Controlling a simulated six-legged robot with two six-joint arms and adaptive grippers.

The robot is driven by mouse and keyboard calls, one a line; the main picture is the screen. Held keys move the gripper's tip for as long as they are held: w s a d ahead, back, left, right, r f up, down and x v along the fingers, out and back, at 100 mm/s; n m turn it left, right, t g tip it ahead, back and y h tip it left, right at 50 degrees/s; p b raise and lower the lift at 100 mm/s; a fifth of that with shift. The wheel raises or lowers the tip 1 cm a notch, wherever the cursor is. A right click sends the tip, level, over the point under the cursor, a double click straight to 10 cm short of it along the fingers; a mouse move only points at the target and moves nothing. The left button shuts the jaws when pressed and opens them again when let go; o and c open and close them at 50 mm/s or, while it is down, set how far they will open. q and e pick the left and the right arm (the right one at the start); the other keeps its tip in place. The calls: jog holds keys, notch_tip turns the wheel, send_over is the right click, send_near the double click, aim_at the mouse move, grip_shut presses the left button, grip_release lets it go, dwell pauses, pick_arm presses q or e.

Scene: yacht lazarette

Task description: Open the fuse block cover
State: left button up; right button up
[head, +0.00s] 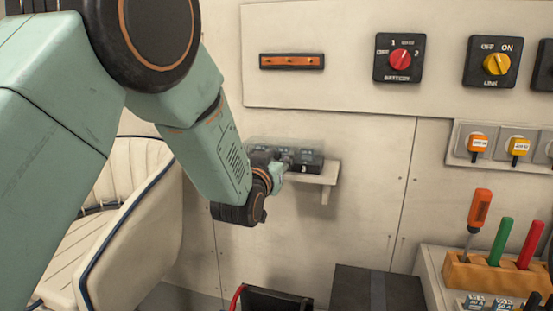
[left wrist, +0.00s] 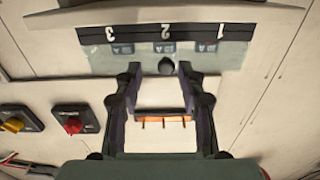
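The fuse block (head: 307,160) is dark and sits on a small white wall shelf (head: 322,176). Its clear cover (head: 287,143) looks shut over it. My left gripper (head: 279,173) is at the block's front left and partly hides it. In the left wrist view the fuse block (left wrist: 130,34) appears upside down, with numbers 1, 2 and 3. A small dark knob (left wrist: 166,66) shows at the cover's edge. The left gripper's fingers (left wrist: 160,71) are apart, one on each side of the knob, with gaps between. I cannot tell how far in depth they are from it. My right gripper is out of view.
A red battery switch (head: 403,60), a yellow link switch (head: 495,64) and an orange-brown bar (head: 291,61) are on the wall panel above. A wooden tool holder (head: 490,272) stands lower right, and a dark box (head: 375,290) below. A white seat (head: 130,225) is at left.

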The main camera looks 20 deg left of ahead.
pick_arm(q)
jog(key=shift+w+a+f, duration=0.1)
jog(key=shift+a+f, duration=0.05)
jog(key=shift+a, duration=0.45)
jog(key=shift+d, duration=0.35)
jog(key=c, duration=0.4)
jog(key=shift+a, duration=0.1)
grip_shut()
